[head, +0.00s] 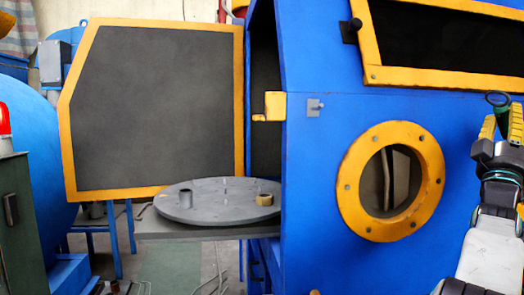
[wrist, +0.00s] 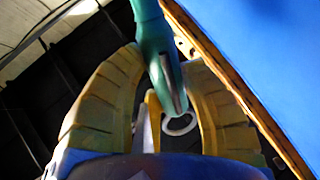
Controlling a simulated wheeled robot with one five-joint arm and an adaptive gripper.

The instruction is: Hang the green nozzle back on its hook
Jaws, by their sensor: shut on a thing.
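The green nozzle (head: 499,101) is at the right edge of the head view, its dark round end pointing up. My gripper (head: 502,122) is shut on it, with a yellow finger on each side. In the wrist view the nozzle (wrist: 158,45) runs from the top edge down between the two curved yellow fingers (wrist: 160,75). A small grey bracket (head: 314,107), which looks like the hook, sits bare on the blue cabinet wall. It is well to the left of my gripper at about the same picture height. The lower part of the nozzle is partly hidden by my fingers.
The blue cabinet (head: 330,260) has a yellow-ringed round port (head: 352,214) between bracket and gripper, and a yellow-framed window (head: 440,82) above. Its yellow-edged door (head: 68,150) stands open at left, behind a grey turntable (head: 220,210). The wall around the bracket is clear.

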